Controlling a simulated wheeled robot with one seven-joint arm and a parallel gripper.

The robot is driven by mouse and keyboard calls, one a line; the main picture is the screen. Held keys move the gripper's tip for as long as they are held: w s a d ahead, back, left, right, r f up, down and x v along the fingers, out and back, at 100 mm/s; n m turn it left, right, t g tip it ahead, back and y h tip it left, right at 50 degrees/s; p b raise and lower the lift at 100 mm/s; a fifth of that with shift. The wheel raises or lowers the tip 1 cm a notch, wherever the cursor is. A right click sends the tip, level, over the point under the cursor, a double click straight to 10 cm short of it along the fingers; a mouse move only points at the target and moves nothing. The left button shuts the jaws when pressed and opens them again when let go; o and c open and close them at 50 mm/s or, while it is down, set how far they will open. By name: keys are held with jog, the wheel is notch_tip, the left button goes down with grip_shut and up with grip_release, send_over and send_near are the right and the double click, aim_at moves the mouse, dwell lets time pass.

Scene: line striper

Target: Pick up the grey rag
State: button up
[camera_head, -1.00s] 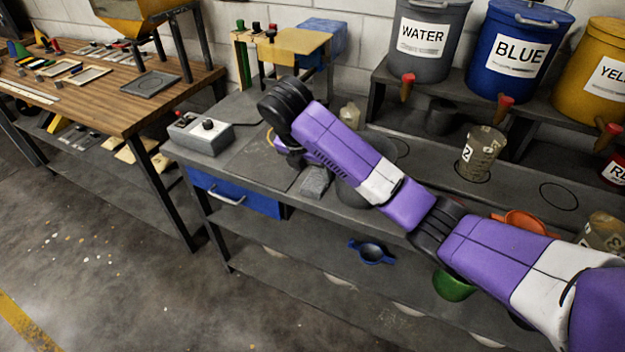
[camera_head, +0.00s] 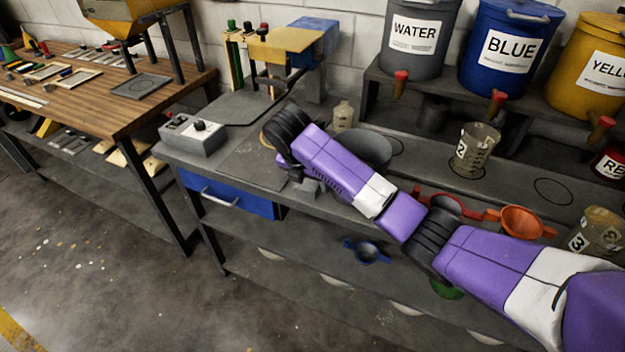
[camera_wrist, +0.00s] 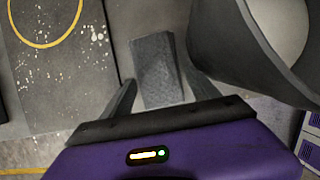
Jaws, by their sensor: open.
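The grey rag (camera_wrist: 158,66), a folded wedge-like piece, lies on the grey bench top. In the wrist view it lies between the two fingers of my gripper (camera_wrist: 160,92), which are apart with a gap on each side of it. In the head view only a part of the rag (camera_head: 311,187) shows below my purple forearm. My arm hides most of the gripper there. The height of the fingers above the bench is hard to tell.
A large grey bowl (camera_wrist: 222,48) stands close to the right of the rag in the wrist view. A grey control box (camera_head: 193,134) sits at the bench's left end. A small bottle (camera_head: 343,115) and a measuring jug (camera_head: 475,152) stand further back.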

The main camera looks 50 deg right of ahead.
aim_at(309, 182)
jog(key=c, duration=1.1)
jog(key=shift+r, duration=0.1)
jog(key=shift+r, duration=0.65)
notch_tip(309, 182, up, 18)
jog(key=p, duration=0.7)
jog(key=shift+r, duration=0.25)
